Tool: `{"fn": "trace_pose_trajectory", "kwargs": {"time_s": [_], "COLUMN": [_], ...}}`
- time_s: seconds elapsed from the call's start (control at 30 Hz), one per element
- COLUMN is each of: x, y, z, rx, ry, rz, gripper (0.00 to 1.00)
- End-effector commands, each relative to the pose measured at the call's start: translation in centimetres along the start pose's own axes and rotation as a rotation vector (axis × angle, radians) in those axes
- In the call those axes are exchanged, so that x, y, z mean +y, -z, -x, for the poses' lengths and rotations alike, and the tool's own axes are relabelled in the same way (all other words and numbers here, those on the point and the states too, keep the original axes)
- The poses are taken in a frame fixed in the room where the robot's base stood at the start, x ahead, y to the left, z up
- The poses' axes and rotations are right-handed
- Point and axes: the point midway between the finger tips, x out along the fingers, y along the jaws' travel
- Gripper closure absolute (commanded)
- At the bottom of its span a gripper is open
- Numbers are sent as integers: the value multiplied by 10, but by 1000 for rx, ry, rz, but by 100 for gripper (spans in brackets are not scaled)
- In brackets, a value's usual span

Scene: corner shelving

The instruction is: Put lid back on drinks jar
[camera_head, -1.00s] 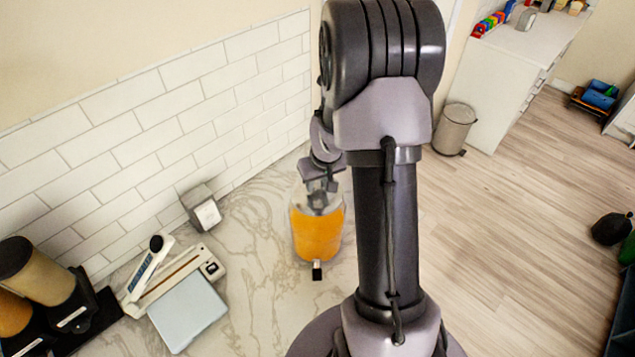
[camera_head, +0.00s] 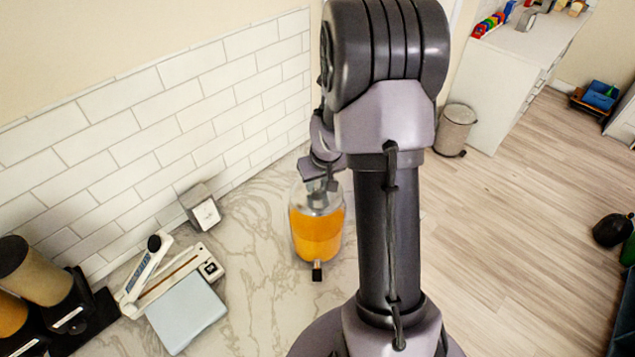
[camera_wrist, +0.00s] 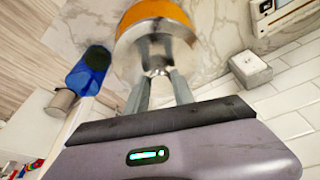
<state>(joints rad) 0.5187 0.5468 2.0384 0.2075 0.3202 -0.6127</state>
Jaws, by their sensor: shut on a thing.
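The drinks jar (camera_head: 316,236) stands upright on the marble counter, clear glass with orange drink inside and a black-tipped tap low at its front. My gripper (camera_head: 320,188) is right above the jar's mouth. In the wrist view my gripper (camera_wrist: 158,80) has its two fingers closed around the small knob of the lid (camera_wrist: 152,42). The lid looks clear and shiny, and it lines up with the jar's top, with the orange drink (camera_wrist: 155,12) beyond it. I cannot tell whether the lid is fully seated on the rim. My wrist partly hides the jar's top in the head view.
A grey box (camera_head: 201,208) stands by the tiled wall. A white paper trimmer (camera_head: 185,300) and dark dispensers (camera_head: 40,285) are at the left. A blue object (camera_wrist: 88,72) shows beside the jar in the wrist view. Counter around the jar's left is clear.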

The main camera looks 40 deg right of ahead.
Motion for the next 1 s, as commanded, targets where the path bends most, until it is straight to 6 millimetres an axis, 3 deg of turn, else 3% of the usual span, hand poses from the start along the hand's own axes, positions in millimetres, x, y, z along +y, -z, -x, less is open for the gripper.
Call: {"fn": "trace_pose_trajectory", "kwargs": {"time_s": [0.97,1.0], "x": [0,0], "y": [0,0], "z": [0,0], "rx": [1,1], "ry": [-1,-1], "rz": [1,1], "gripper": [100,68]}}
